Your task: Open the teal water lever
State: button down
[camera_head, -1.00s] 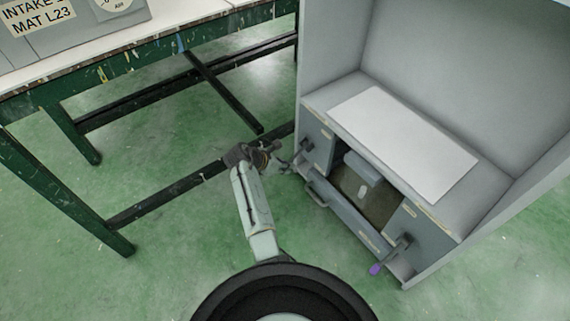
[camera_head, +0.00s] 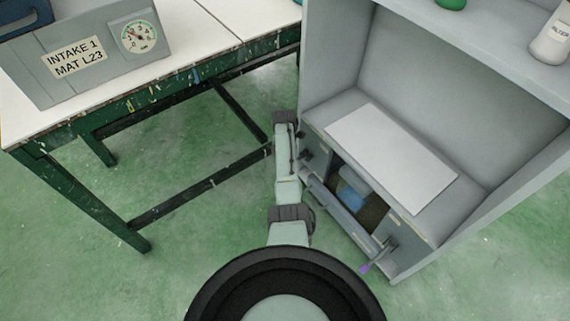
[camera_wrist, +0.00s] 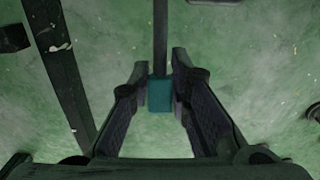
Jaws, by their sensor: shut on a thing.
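The teal water lever (camera_wrist: 160,97) shows in the wrist view as a teal block at the end of a dark straight bar (camera_wrist: 160,38). My gripper (camera_wrist: 160,84) is shut on the teal block, one finger at each side of it. In the head view my arm reaches up along the left side of the grey cabinet (camera_head: 460,215). The lever and my fingers are hidden there. A blue patch (camera_head: 351,193) shows in the cabinet's low front opening.
A purple-tipped lever (camera_head: 366,267) sticks out at the cabinet's lower right. A green-legged table (camera_head: 150,110) with a grey gauge box (camera_head: 90,55) stands to the left. A white sheet (camera_head: 392,158) lies on the cabinet's shelf. Green floor is open at lower left.

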jog(key=shift+w+d+r+g+y+b, duration=0.1)
jog(key=shift+d+r+g+y+b, duration=0.05)
jog(key=shift+r+g+y+b, duration=0.2)
jog(key=shift+w+d+r+g+y+b, duration=0.15)
jog(key=shift+r+g+y, duration=0.1)
jog(key=shift+r+y, duration=0.2)
jog(key=c, duration=1.5)
grip_release()
jog(key=r, duration=0.4)
jog(key=d+r, duration=0.1)
jog(key=r, duration=0.3)
jog(key=w+r, duration=0.1)
jog(key=r, duration=0.3)
jog(key=shift+d, duration=0.2)
